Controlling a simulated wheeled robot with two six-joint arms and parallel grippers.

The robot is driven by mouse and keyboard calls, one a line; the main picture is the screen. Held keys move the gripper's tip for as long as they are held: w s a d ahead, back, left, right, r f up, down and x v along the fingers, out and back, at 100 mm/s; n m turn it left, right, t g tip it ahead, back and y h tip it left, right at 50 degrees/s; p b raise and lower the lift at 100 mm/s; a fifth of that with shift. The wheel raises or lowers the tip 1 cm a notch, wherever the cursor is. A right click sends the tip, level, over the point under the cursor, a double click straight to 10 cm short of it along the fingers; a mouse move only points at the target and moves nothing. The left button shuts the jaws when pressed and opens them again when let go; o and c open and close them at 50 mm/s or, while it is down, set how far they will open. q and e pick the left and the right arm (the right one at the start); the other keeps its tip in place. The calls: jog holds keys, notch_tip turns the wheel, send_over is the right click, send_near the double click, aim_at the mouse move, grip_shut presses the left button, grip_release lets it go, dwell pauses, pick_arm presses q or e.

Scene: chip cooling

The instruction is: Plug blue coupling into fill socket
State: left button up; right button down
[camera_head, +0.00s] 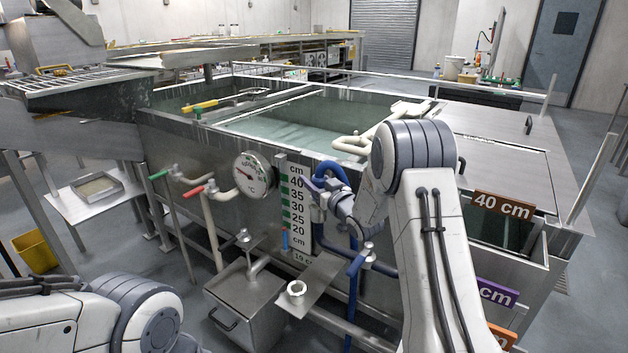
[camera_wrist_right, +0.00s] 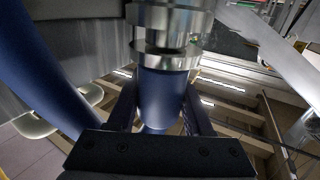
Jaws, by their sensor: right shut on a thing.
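The blue coupling (camera_wrist_right: 163,95) shows in the right wrist view as a blue sleeve below shiny metal collars (camera_wrist_right: 170,35). My right gripper (camera_wrist_right: 160,112) is shut on the blue sleeve, with one dark finger on each side. In the head view my right gripper (camera_head: 318,192) is in front of the tank's wall, right of the level scale. A blue hose (camera_head: 333,170) loops beside it; the coupling itself is mostly hidden there. I cannot tell from these views whether the metal collars belong to the coupling alone or include the fill socket. My left gripper is out of view.
The steel tank (camera_head: 225,150) holds water. A dial gauge (camera_head: 253,174), a level scale (camera_head: 296,208) and valve pipes with red (camera_head: 193,191) and green (camera_head: 160,174) handles stick out from its front. A pale ring fitting (camera_head: 297,288) sits on a steel plate below.

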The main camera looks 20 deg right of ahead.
jog(key=shift+f+b, duration=0.45)
jog(key=shift+f, duration=0.15)
jog(key=shift+c, duration=1.1)
grip_release()
jog(key=s+d+b, duration=0.1)
jog(key=s+d, duration=0.1)
jog(key=s, duration=0.8)
jog(key=shift+s, duration=0.15)
